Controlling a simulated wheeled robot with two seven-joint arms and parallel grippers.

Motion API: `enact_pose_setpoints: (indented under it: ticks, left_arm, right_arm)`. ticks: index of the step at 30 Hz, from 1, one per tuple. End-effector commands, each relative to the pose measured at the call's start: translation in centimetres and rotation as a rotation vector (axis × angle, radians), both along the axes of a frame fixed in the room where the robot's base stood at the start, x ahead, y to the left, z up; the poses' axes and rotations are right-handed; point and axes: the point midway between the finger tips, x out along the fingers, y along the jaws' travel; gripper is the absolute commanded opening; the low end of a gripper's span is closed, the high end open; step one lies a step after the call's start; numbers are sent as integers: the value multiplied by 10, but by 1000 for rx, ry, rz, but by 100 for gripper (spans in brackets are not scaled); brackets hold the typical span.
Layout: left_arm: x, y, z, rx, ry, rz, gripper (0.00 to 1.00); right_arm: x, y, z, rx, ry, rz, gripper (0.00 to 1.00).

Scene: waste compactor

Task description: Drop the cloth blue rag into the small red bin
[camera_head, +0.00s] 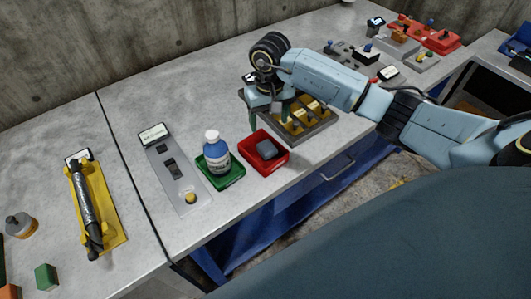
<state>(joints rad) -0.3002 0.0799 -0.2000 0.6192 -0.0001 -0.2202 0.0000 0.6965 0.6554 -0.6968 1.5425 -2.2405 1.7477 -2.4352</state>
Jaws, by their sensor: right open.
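The small red bin (250,160) sits near the front edge of the bench, right of a green tray. A dark blue-grey lump (266,149) lies inside it; it looks like the cloth rag, but it is too small to be sure. My right gripper (268,112) points down just behind the red bin, by the left side of a grey tray. It is open, with no rag seen between its fingers. My left gripper is not in view.
The green tray (228,184) holds a blue and white bottle (215,152). The grey tray (322,133) holds yellow parts. A grey control panel (166,174) and a yellow holder with a black cylinder (84,208) stand left. The back left bench top is clear.

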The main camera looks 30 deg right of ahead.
Motion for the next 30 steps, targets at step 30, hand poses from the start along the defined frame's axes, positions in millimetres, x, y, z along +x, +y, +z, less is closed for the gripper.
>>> enact_pose_setpoints:
  ticks: [30]
  left_arm:
    - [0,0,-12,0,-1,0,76]
  right_arm:
    - [0,0,106,-1,0,0,70]
